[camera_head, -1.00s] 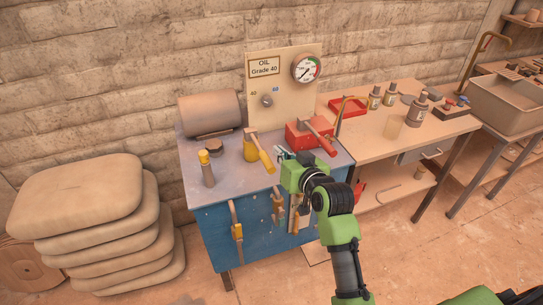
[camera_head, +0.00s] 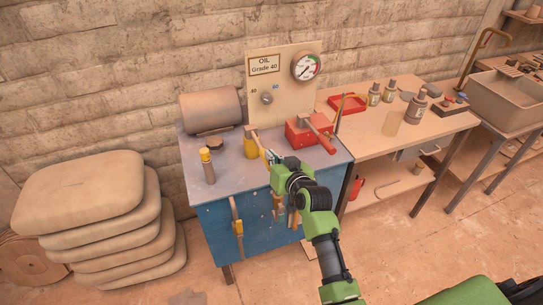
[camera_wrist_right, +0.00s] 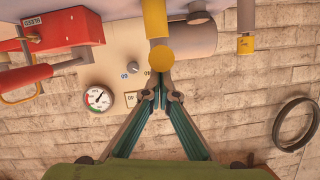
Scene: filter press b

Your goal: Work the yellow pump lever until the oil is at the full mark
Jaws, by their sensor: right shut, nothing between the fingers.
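The yellow pump (camera_head: 250,150) stands on the blue-sided bench. Its yellow lever (camera_head: 259,146) slants toward the front right, its outer end partly hidden by my right gripper (camera_head: 269,157). In the right wrist view, the lever's round yellow end (camera_wrist_right: 162,60) is just past the closed fingertips of my right gripper (camera_wrist_right: 160,90). The fingers are shut with nothing between them; I cannot tell whether they touch the lever. A round gauge (camera_head: 306,67) with red and green bands is on the back panel; it also shows in the wrist view (camera_wrist_right: 99,98). My left gripper is out of view.
A red box with a red handle (camera_head: 300,132) stands right of the lever. A yellow-capped post (camera_head: 206,166) is at the bench's left front, with a drum (camera_head: 210,111) behind. Tools hang on the bench front. Stacked sacks (camera_head: 90,220) lie left; a side table (camera_head: 380,145) holds bottles.

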